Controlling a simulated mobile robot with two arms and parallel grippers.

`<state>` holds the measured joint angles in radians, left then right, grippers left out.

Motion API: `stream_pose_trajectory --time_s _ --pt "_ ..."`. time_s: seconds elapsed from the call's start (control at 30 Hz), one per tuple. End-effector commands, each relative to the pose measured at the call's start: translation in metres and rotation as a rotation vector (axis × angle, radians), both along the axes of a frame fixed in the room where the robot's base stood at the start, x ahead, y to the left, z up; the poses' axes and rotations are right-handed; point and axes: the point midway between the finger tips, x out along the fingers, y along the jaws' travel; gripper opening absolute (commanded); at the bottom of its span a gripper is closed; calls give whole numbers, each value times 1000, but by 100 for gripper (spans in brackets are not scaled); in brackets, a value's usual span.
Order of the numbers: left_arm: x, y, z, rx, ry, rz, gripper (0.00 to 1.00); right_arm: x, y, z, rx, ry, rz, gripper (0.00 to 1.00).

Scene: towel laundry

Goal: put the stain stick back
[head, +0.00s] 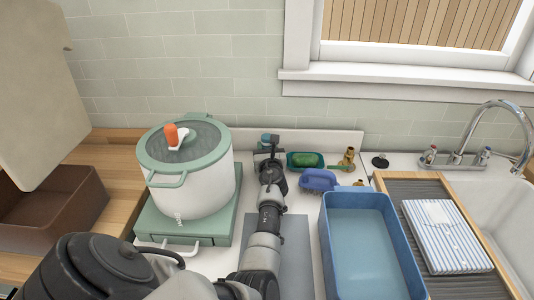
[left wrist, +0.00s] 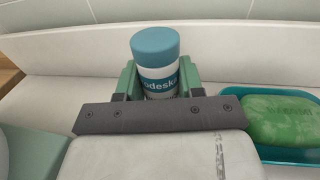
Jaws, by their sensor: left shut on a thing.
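The stain stick, a white cylinder with a blue cap and a blue printed band, shows upright in the left wrist view (left wrist: 157,55). In the head view only its blue cap (head: 266,138) shows, near the low back ledge of the counter. My left gripper (head: 268,152) is shut on it, with a green finger on each side in the left wrist view (left wrist: 157,82). The lower part of the stick is hidden behind the gripper. I cannot tell whether it touches the counter. My right gripper is not in view.
A teal dish (head: 291,166) with a green soap (head: 307,160) is close right of my gripper. A blue brush (head: 318,180), brass fittings (head: 347,158) and a blue basin (head: 414,284) are further right. A white pot (head: 197,193) on a green stand (head: 219,227) is left.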

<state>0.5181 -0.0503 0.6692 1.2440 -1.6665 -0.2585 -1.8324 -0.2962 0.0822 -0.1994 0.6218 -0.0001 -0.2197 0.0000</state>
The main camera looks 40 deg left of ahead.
Motion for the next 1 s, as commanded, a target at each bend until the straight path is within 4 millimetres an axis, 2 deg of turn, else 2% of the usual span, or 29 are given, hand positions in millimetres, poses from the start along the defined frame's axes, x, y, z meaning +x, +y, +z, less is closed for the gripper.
stream_pose_trajectory --time_s 0.37,0.4,0.53,0.57,1.0 --pt "0 0 -4 1 -1 0 14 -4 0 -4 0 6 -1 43" --pt "0 0 -3 1 -1 0 40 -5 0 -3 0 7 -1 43" --pt "0 0 -3 -1 -1 0 60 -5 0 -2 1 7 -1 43" --pt "0 0 -3 -1 -1 0 62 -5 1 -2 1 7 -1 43" --pt "-2 2 1 1 1 0 62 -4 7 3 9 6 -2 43"
